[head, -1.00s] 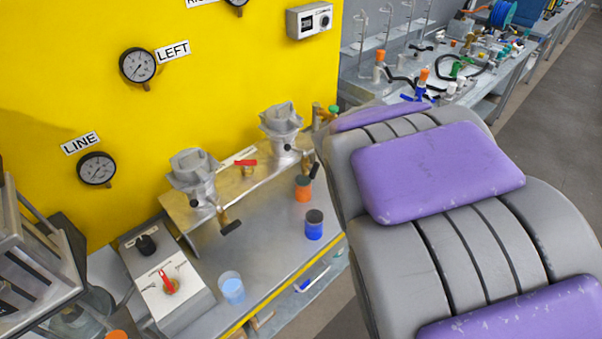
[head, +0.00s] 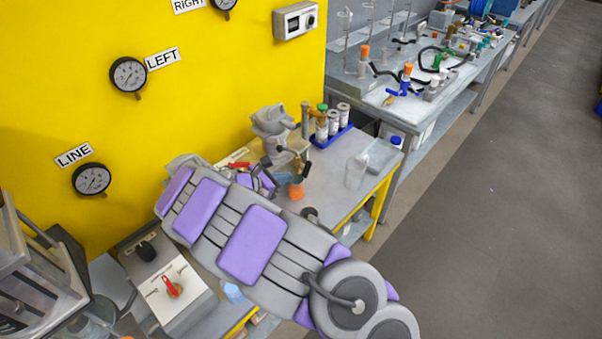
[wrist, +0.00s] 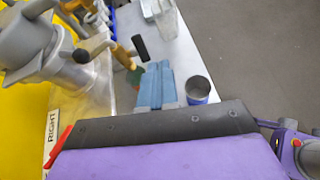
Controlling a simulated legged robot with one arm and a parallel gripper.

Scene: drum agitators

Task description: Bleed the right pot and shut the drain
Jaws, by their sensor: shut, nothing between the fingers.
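The right pot (head: 272,122), a grey metal vessel on the bench, stands at the centre of the head view and at upper left in the wrist view (wrist: 30,45). Its brass drain outlet has a black handle (wrist: 140,47), which appears crosswise to the outlet in the wrist view. An orange cup (head: 297,188) is below the outlet. My gripper (wrist: 157,80) is shut and empty, its fingertips just below the black handle in the picture; contact cannot be told. A RIGHT label (wrist: 53,135) and red lever (wrist: 60,150) show beside the pot.
My arm hides most of the left pot (head: 187,160). A blue cup (wrist: 198,90) stands near the fingers. A clear beaker (head: 357,171) and a blue rack of jars (head: 333,137) are on the right part of the bench. The floor at right is clear.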

